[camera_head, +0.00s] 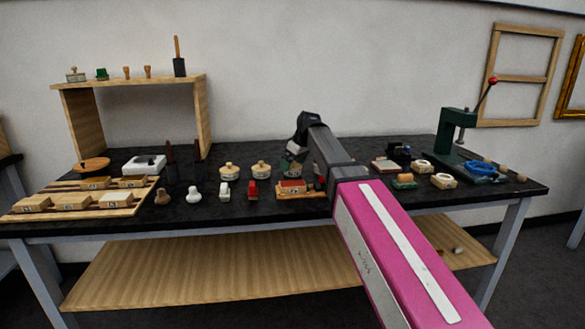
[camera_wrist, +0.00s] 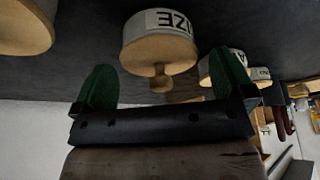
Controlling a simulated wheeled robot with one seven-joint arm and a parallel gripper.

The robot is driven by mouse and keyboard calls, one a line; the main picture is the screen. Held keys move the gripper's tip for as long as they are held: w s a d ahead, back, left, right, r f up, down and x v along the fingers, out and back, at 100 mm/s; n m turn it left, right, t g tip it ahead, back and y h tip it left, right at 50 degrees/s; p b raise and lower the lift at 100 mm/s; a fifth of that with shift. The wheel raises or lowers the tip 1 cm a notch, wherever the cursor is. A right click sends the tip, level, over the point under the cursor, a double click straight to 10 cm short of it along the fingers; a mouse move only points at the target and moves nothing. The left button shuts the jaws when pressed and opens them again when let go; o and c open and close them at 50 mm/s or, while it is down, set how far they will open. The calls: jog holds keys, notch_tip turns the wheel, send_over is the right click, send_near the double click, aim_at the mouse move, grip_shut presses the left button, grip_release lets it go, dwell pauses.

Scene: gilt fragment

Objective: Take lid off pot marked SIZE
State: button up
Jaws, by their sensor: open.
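The pot (camera_wrist: 160,27) is round and cream, with a label whose visible letters read IZE upside down in the wrist view. Its wooden lid (camera_wrist: 150,55) is on it, with a round knob (camera_wrist: 161,82) pointing toward my gripper. My gripper (camera_wrist: 166,82) is open, and its two green fingers appear on either side of the knob without visible contact. Depth between fingers and knob is hard to tell. In the head view my gripper (camera_head: 292,164) is low over the table, right of two lidded pots, and hides most of what is beneath it.
Two lidded pots (camera_head: 229,171) (camera_head: 261,169) stand left of my gripper; another pot (camera_wrist: 25,28) is close at the wrist view's left. A green press (camera_head: 458,135) stands right. A wooden shelf (camera_head: 203,115) is at back left.

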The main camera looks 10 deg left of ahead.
jog(key=c, duration=0.9)
